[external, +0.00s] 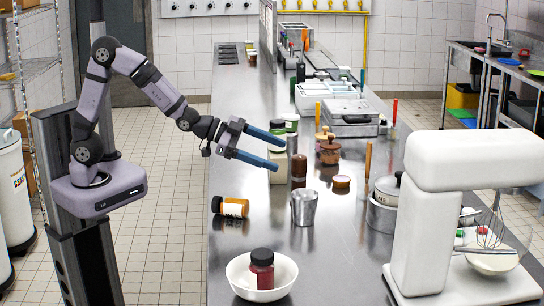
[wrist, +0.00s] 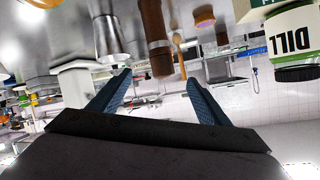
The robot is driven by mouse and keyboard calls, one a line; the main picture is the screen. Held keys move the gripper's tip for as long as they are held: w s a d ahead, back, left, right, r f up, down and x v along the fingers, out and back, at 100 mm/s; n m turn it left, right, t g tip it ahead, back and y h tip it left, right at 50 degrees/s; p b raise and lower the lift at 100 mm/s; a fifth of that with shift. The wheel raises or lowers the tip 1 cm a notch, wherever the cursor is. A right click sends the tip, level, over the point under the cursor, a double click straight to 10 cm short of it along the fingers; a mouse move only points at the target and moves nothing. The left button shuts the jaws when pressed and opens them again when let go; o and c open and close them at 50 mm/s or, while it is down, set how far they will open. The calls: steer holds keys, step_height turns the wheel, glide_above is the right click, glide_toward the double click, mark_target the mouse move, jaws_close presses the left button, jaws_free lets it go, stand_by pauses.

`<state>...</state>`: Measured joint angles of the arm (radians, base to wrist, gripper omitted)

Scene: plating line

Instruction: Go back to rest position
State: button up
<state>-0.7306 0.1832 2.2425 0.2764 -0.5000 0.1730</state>
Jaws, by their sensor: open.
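My gripper (external: 275,148) is open and empty, raised above the left part of the steel counter (external: 255,262) in the external view. Its two blue fingers point to the right and stand well apart. In the wrist view my gripper (wrist: 155,95) shows both blue fingers spread with nothing between them. That view is tilted, with the counter items at the top. The fingers overlap a pale box-like item behind them in the external view, and I cannot tell how close they are to it.
An amber jar (external: 231,207) lies on its side near the counter's left edge. A metal cup (external: 304,208) stands right of it. A white bowl (external: 240,283) holds a red jar (external: 262,268). A white mixer (external: 430,220) stands at right. A dill jar (wrist: 293,40) shows in the wrist view.

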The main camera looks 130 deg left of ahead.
steer(key=d+f+g+h, duration=0.1)
steer(key=d+f, duration=0.1)
steer(key=d, duration=0.5)
steer(key=d+f+m+g+h, duration=0.1)
steer(key=d+f+h, duration=0.1)
steer(key=d, duration=0.4)
steer(key=d+f+m+g+h, duration=0.1)
steer(key=d+f+h, duration=0.1)
steer(key=d+f, duration=0.2)
steer(key=shift+s+d+g, duration=0.15)
steer(key=shift+d+g, duration=0.05)
steer(key=shift+d, duration=0.75)
steer(key=shift+s+d+g, duration=0.1)
steer(key=shift+d+g, duration=0.1)
steer(key=shift+d, duration=0.7)
steer(key=s+d+f+g+h+p, duration=0.1)
steer(key=s+d+f+g, duration=0.1)
steer(key=s+d, duration=0.4)
steer(key=s+d+f+g+h, duration=0.1)
steer(key=s+d+g, duration=0.4)
steer(key=s, duration=0.9)
steer(key=shift+s+d+f+m+g+h+p, duration=0.35)
steer(key=shift+d+f, duration=0.5)
steer(key=shift+d, duration=0.35)
steer(key=shift+w, duration=0.1)
